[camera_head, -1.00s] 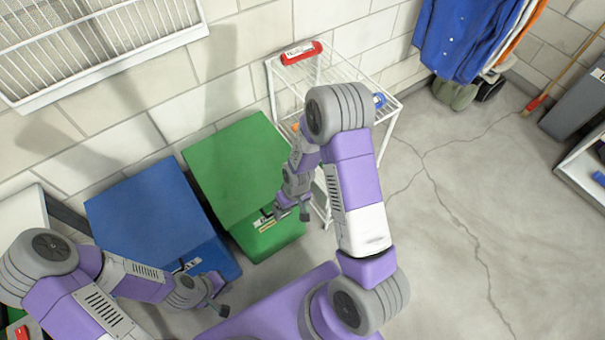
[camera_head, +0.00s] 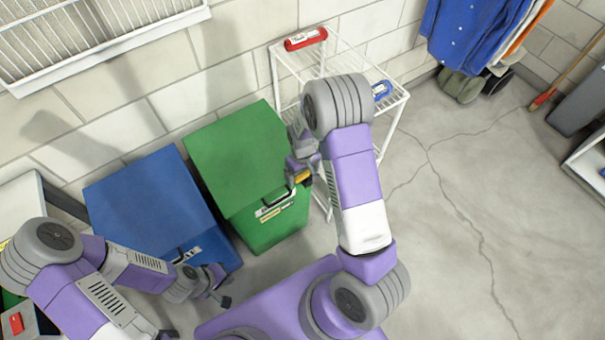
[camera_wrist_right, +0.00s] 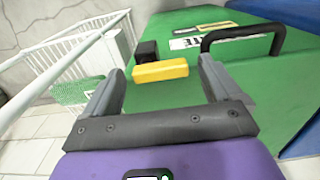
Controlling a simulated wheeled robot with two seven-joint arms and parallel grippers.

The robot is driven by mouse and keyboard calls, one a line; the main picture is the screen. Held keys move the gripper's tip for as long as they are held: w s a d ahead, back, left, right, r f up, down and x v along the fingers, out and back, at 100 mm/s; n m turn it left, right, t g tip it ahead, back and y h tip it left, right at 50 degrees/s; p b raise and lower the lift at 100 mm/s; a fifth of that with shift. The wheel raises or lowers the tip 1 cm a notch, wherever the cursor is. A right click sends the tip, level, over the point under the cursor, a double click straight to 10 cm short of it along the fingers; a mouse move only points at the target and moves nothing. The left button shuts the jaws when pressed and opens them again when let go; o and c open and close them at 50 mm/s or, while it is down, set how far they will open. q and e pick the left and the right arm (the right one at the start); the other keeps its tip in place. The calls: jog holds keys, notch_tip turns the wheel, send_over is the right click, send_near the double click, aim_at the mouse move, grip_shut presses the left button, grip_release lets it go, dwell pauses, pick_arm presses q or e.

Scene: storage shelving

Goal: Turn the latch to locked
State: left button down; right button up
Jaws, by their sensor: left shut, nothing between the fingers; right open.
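The latch (camera_wrist_right: 160,70) is a yellow bar beside a black block on the green bin (camera_wrist_right: 200,105). In the right wrist view the bar lies nearly level across the picture, between the open fingers of my right gripper (camera_wrist_right: 160,80). I cannot tell whether the fingers touch it. In the head view my right gripper (camera_head: 301,172) is at the right side of the green bin (camera_head: 235,160), partly hidden by my arm, with a bit of yellow showing beside it. My left gripper (camera_head: 222,290) is shut and empty, in front of the blue bin (camera_head: 150,205).
A black handle (camera_wrist_right: 245,37) and a white label stand beside the latch on the bin. A white wire rack (camera_head: 395,97) stands close to the bin's right, holding a red item (camera_head: 305,39) and a blue item (camera_head: 381,90). Open floor lies to the right.

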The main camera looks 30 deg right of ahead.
jog(key=shift+c, duration=0.3)
jog(key=c, duration=1)
jog(key=shift+m, duration=0.3)
jog(key=m+p, duration=0.2)
jog(key=m, duration=0.1)
jog(key=shift+w, duration=0.3)
jog(key=m, duration=0.2)
jog(key=m+p, duration=0.1)
jog(key=m, duration=0.1)
jog(key=m+p, duration=0.1)
jog(key=m, duration=0.1)
jog(key=shift+w+d, duration=0.25)
jog(key=shift+w, duration=0.15)
jog(key=m+p, duration=0.1)
jog(key=m, duration=0.2)
jog(key=m+p, duration=0.1)
jog(key=m, duration=0.1)
jog(key=shift+w+d+p, duration=0.25)
jog(key=shift+d+p, duration=0.05)
jog(key=shift+d, duration=0.05)
jog(key=shift+d+m+p, duration=0.25)
jog(key=shift+m+p, duration=0.3)
jog(key=shift+m, duration=1.15)
